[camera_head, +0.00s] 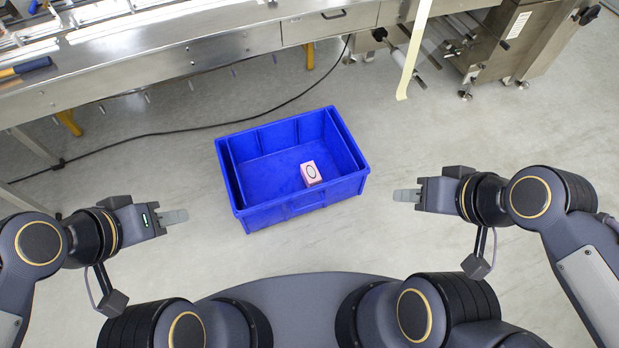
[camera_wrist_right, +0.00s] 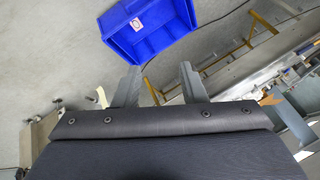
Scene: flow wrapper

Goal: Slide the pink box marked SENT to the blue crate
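A small pink box (camera_head: 311,173) with a pale top and a dark oval mark sits inside the blue crate (camera_head: 266,172), near its front right part. I cannot read any word on it. The box (camera_wrist_right: 136,24) and crate (camera_wrist_right: 150,44) also show in the right wrist view. My left gripper (camera_head: 174,217) is left of the crate, apart from it; its fingers overlap, so its opening is unclear. My right gripper (camera_head: 406,195) is right of the crate, apart from it. In the right wrist view its fingers (camera_wrist_right: 158,84) are spread with nothing between them.
A steel machine bench (camera_head: 200,55) runs along the back, with a black cable (camera_head: 215,126) on the floor before it. A steel machine stand (camera_head: 515,45) and a hanging pale strip (camera_head: 411,55) are at the back right. Open floor surrounds the crate.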

